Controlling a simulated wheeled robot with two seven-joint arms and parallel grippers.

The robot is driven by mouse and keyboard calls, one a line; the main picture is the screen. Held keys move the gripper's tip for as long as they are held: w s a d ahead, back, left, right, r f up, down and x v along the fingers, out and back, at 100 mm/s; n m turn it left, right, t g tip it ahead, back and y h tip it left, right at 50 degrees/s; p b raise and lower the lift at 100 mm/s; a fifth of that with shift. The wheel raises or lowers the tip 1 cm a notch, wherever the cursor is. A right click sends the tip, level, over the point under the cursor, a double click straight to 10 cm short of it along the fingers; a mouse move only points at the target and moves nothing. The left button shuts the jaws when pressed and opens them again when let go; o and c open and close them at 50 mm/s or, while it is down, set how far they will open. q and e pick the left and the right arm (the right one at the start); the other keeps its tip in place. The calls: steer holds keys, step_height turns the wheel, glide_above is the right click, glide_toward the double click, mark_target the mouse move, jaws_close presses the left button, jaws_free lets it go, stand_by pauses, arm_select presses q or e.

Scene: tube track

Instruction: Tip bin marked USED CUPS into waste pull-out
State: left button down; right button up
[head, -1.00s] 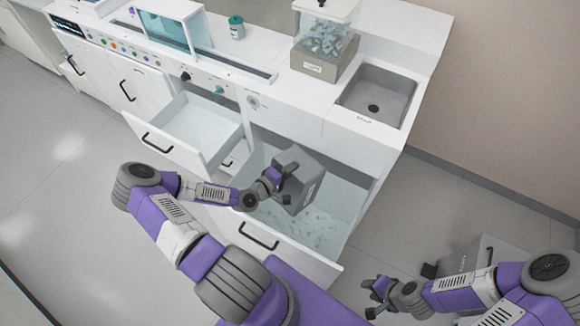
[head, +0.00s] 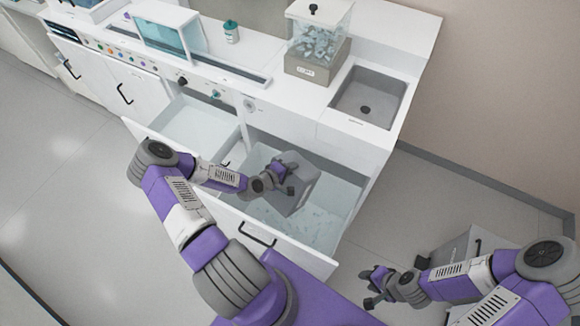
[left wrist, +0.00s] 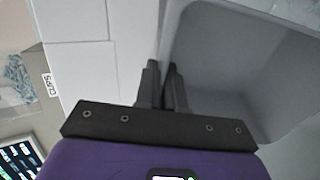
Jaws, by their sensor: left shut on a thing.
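A dark grey bin (head: 300,194) is tilted inside the open waste pull-out (head: 284,246), a white deep drawer under the counter. My left gripper (head: 287,180) is shut on the bin's rim. In the left wrist view the shut left gripper (left wrist: 162,85) grips the wall, and the visible part of the bin's pale grey inside (left wrist: 240,60) looks bare. Pale scraps (head: 322,228) lie in the pull-out beside the bin. The bin's marking is too small to read now. My right gripper (head: 370,285) is open and empty at the lower right, away from the pull-out.
A shallower white drawer (head: 200,125) stands open to the left of the pull-out. A sink (head: 368,97) and a clear-topped container (head: 318,50) are on the counter above. Another grey box with a handle (head: 458,246) stands on the floor behind my right arm.

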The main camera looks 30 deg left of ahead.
arm_select(q)
steer(key=shift+w+d+f+g+p, duration=0.15)
steer(key=shift+w+g+p, duration=0.35)
steer(key=shift+p, duration=0.5)
steer(key=shift+w+f+g+y+p, duration=0.35)
steer(key=shift+f+g+p, duration=0.15)
steer(key=shift+g+p, duration=0.5)
steer(key=shift+w+f+g+p, duration=0.2)
steer(key=shift+f+g+p, duration=0.15)
steer(key=shift+g, duration=0.15)
steer(key=shift+f, duration=0.1)
